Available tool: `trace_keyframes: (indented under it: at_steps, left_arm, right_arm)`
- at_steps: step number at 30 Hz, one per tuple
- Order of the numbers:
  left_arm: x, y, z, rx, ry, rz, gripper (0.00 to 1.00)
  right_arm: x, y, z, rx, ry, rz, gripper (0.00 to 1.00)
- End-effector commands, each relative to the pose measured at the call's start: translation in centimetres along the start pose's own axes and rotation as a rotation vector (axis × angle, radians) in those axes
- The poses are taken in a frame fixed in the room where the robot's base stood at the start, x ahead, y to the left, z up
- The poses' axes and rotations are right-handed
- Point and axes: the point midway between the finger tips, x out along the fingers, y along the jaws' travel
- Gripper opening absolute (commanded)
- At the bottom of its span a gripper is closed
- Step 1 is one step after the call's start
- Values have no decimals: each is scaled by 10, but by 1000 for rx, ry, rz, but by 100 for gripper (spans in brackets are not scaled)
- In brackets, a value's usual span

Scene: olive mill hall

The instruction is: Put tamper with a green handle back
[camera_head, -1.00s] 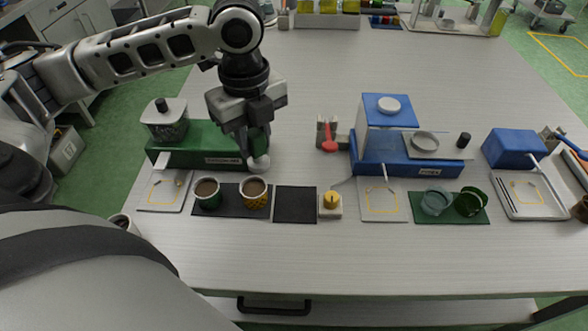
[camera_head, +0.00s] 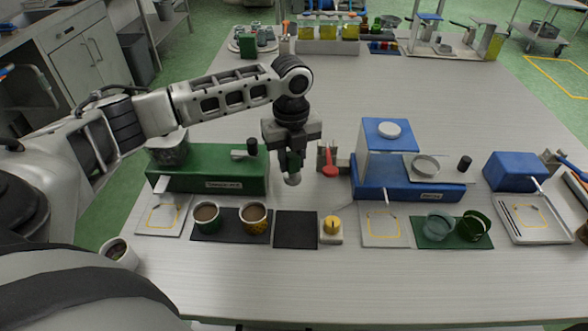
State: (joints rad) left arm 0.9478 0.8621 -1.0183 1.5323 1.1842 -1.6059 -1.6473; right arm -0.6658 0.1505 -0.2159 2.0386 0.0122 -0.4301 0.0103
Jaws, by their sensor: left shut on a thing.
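My left gripper (camera_head: 291,160) is shut on the tamper with the green handle. The green handle is mostly hidden between the fingers, and the tamper's round, pale metal base (camera_head: 292,180) shows below them. The gripper holds it upright, between the green machine (camera_head: 215,182) and a small grey stand (camera_head: 322,155). A red-handled tool (camera_head: 330,165) is at this stand. From this angle I cannot tell how high the tamper is above the table. My right gripper is not in view.
A blue machine (camera_head: 410,180) stands right of the stand. In front are two filled cups (camera_head: 207,217) on a dark mat, an empty black mat (camera_head: 296,243), a yellow-topped block (camera_head: 331,228) and a green mat (camera_head: 450,243) with two cups. The table behind the machines is largely clear.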

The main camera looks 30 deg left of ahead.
Motion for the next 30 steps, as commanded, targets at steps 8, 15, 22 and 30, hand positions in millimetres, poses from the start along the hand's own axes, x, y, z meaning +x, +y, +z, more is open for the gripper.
trace_keyframes:
  at_steps: [8, 15, 22, 30]
  left_arm:
    - [21, -8, 6, -1, -1, 2, 0]
    - [42, -8, 6, 0, -2, -2, 0]
    - [43, -8, 6, 0, -1, -1, 0]
    - [45, -8, 6, 0, -1, 0, 47]
  right_arm:
    - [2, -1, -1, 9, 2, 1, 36]
    - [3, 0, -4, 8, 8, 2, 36]
    - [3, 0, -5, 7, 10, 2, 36]
    - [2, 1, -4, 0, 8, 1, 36]
